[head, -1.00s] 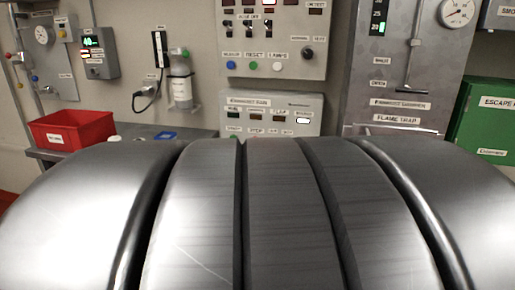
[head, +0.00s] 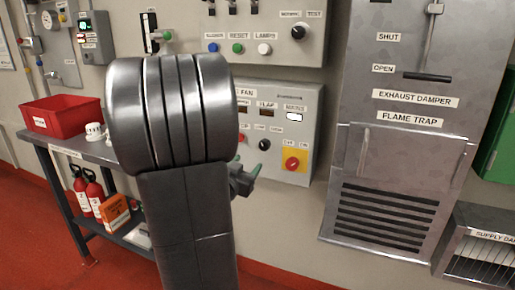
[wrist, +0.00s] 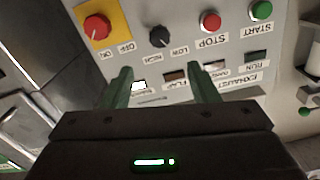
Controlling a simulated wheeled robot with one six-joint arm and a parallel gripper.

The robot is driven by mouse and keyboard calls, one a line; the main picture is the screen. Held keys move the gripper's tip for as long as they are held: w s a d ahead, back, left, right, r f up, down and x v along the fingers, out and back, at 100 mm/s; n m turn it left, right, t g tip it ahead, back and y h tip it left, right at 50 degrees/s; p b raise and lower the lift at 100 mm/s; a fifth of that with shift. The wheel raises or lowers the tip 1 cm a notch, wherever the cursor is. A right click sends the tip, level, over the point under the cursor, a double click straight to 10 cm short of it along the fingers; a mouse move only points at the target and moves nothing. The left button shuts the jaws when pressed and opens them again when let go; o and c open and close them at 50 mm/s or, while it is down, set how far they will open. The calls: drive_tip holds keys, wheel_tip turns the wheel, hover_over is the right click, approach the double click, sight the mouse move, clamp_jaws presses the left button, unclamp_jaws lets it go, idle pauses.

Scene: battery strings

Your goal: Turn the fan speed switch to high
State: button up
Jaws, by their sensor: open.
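The fan speed switch is a small black knob (wrist: 160,36) with LOW and HIGH labels beside it. In the wrist view, which shows the panel upside down, it lies beyond my gripper, roughly in line with the gap between the fingers. In the head view the knob (head: 264,144) sits on the grey exhaust fan panel (head: 312,112). Which label its pointer faces is too small to tell. My gripper (wrist: 161,75) is open and empty, its two green fingers apart and short of the knob. In the head view my gripper (head: 247,172) shows just below the knob, partly hidden by my arm.
A red and yellow ON/OFF switch (wrist: 97,27) and red STOP (wrist: 209,21) and green START (wrist: 262,10) buttons flank the knob. The flame trap (head: 398,185) stands right of the panel. A bench with a red bin (head: 60,116) stands left.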

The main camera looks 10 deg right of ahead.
sight(263, 146)
drive_tip(key=b+x, duration=0.1)
drive_tip(key=x, duration=1.2)
drive_tip(key=shift+w+d, duration=0.25)
drive_tip(key=c, duration=1)
